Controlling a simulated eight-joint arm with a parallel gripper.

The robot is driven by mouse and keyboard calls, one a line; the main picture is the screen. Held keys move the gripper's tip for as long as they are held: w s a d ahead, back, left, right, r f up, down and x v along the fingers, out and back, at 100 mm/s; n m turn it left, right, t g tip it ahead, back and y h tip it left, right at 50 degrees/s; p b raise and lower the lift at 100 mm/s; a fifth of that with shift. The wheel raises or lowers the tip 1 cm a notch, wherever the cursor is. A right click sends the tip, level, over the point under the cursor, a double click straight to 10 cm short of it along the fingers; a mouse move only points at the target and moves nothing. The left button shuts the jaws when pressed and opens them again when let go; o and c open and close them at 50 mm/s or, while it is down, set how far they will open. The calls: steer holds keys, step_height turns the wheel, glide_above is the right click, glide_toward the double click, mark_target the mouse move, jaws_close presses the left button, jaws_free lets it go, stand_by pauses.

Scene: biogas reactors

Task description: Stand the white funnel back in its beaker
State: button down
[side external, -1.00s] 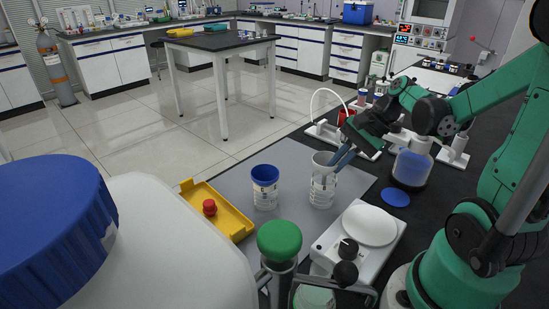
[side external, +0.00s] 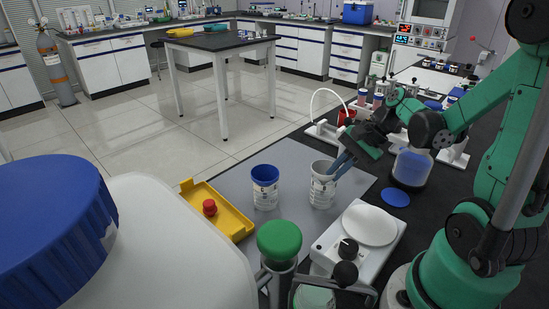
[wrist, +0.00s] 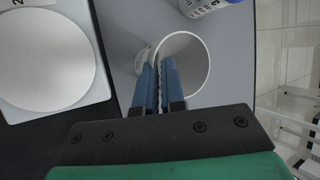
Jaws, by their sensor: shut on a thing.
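The white funnel (side external: 322,168) is upright at the beaker (side external: 322,195) in the side view, its wide mouth up and its lower part within the marked beaker walls. Whether it rests on the beaker's bottom cannot be told. In the wrist view the funnel's round mouth (wrist: 190,60) is seen from above, and a sliver of the marked beaker (wrist: 141,62) shows left of it. My gripper (side external: 336,168) reaches in from the right, its blue fingers shut on the funnel's near rim. The fingers also show in the wrist view (wrist: 160,78), hiding part of the rim.
A blue-topped white cup (side external: 265,188) stands left of the beaker on the grey mat (side external: 232,187). A yellow tray (side external: 222,217) holds a red knob. A white balance (side external: 358,240) is close in front, with a blue disc (side external: 396,197) and a jar (side external: 411,167) to the right.

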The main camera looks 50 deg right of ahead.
steer(key=c, duration=0.9)
jaws_free()
steer(key=shift+o, duration=1.2)
steer(key=shift+r, duration=3.5)
steer(key=w+a+n+t+h, duration=0.1)
steer(key=a+n+h, duration=0.3)
steer(key=a+n, duration=0.7)
steer(key=n+t, duration=0.1)
steer(key=n, duration=0.5)
steer(key=shift+w+f+h, duration=0.3)
steer(key=shift+f+h, duration=0.1)
